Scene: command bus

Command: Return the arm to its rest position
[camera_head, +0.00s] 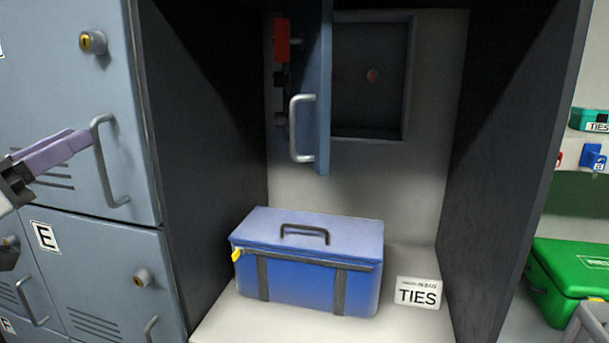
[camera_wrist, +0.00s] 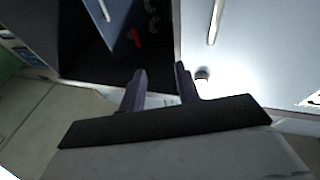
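My gripper (camera_head: 58,151) shows at the left edge of the head view, its purple fingers pointing right, in front of the grey-blue locker doors and near an upright door handle (camera_head: 106,160). I cannot tell whether it touches that handle. In the wrist view my gripper (camera_wrist: 159,80) has its two fingers apart with nothing between them. Most of my arm is out of the head view.
An open bay holds a blue case (camera_head: 315,262) beside a TIES label (camera_head: 418,293). Above them a small blue cabinet door (camera_head: 323,90) stands open, with a red piece (camera_head: 282,40) left of it. A green case (camera_head: 570,280) sits at right.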

